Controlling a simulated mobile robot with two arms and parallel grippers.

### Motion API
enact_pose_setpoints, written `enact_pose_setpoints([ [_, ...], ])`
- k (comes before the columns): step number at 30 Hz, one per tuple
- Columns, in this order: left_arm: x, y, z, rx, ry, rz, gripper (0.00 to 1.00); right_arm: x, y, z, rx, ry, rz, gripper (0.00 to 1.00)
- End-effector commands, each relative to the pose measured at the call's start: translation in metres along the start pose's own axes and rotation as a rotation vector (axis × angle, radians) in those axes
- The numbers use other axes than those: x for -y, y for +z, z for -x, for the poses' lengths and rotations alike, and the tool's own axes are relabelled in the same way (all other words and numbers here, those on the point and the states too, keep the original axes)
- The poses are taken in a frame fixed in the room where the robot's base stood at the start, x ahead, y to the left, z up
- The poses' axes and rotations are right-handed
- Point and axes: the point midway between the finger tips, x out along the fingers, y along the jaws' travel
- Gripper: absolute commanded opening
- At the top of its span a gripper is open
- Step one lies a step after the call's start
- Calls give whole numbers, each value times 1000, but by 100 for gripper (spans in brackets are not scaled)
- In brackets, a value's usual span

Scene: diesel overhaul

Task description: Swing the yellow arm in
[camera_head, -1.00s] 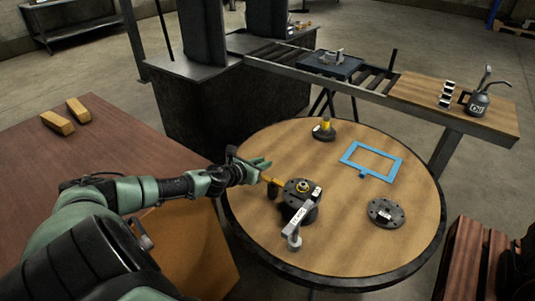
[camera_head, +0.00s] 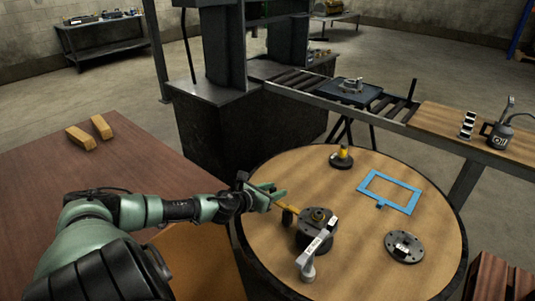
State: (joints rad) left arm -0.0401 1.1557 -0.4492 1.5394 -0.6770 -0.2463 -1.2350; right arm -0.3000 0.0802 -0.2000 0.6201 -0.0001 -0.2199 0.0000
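The yellow arm (camera_head: 290,209) is a short bar on the left side of a dark round fixture (camera_head: 316,234) on the round table. It points left, toward my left gripper. A grey lever with a white label (camera_head: 314,248) reaches from the fixture toward the front. My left gripper (camera_head: 273,192) has green fingers that show apart, close by the outer end of the yellow arm. I cannot tell whether they touch it. My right gripper is not in view.
A roller conveyor (camera_head: 310,88) runs behind. A brown table (camera_head: 40,185) bears two wooden blocks.

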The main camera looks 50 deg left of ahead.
Motion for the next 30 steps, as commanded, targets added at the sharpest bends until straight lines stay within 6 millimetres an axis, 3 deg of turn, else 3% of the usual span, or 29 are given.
enact_pose_setpoints([
  [6, 1, -2, 30, -5, -3, -5, 40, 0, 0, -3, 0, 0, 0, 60],
  [12, -1, -2, 46, -4, 1, -2, 40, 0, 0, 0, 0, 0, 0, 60],
  [30, 0, 0, 52, 0, -1, -1, 40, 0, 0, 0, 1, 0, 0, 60],
])
